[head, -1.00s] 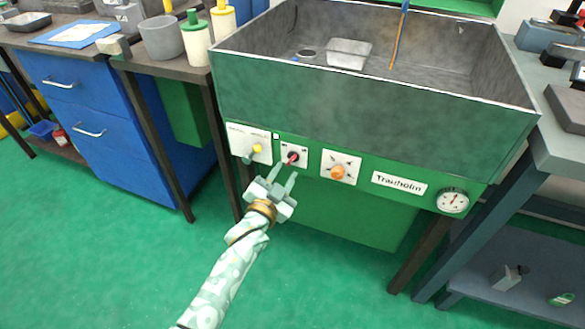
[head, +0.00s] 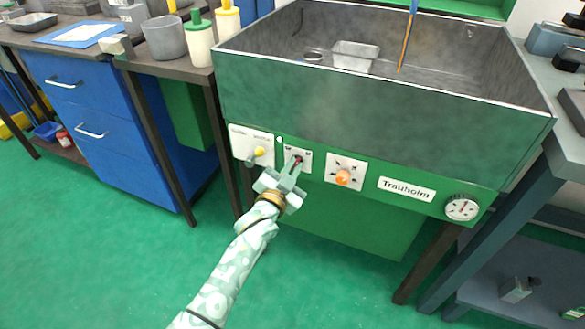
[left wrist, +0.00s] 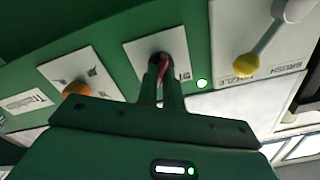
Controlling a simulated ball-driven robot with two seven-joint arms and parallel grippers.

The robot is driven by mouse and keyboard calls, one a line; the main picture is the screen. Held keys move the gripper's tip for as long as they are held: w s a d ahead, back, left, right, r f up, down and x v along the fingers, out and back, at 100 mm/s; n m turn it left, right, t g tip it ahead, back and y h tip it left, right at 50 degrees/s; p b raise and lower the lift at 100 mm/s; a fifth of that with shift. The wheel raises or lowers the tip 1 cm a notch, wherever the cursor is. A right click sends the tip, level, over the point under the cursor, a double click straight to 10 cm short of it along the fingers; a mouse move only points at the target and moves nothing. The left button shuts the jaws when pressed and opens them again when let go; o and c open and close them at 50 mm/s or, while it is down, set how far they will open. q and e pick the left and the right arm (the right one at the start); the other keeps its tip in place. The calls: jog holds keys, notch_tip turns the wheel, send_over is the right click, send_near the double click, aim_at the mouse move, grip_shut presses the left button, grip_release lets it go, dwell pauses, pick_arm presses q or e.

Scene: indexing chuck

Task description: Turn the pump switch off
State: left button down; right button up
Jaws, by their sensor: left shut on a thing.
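The switch with a red lever (left wrist: 163,70) sits on a white plate on the green front panel of the sink unit; I take it for the pump switch. In the head view its plate (head: 305,154) shows just beyond my fingertips, and the lever is mostly hidden by them. My left gripper (head: 292,167) is shut on the red lever. In the left wrist view the two fingers (left wrist: 163,92) stand on either side of it. The small print on the plate is too small to read. My right gripper is not in view.
A yellow-tipped lever (head: 259,151) is on the plate to the left, an orange knob (head: 343,178) on the plate to the right. A round gauge (head: 462,208) sits farther right. A small light (left wrist: 201,84) glows beside the switch plate. The floor before the panel is clear.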

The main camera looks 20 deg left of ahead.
pick_arm(q)
jog(key=n+p, duration=0.2)
jog(key=n, duration=0.2)
jog(key=n+p, duration=0.1)
jog(key=n, duration=0.3)
jog(key=n+p, duration=0.2)
jog(key=n, duration=0.1)
jog(key=shift+a+n+p, duration=0.25)
jog(key=shift+n+p, duration=0.1)
jog(key=shift+n, duration=0.05)
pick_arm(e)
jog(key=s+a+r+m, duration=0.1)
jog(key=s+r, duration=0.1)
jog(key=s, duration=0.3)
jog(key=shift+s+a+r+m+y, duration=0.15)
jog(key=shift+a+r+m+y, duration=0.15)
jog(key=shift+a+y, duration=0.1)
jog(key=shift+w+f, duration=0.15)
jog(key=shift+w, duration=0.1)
pick_arm(q)
jog(key=shift+f, duration=0.1)
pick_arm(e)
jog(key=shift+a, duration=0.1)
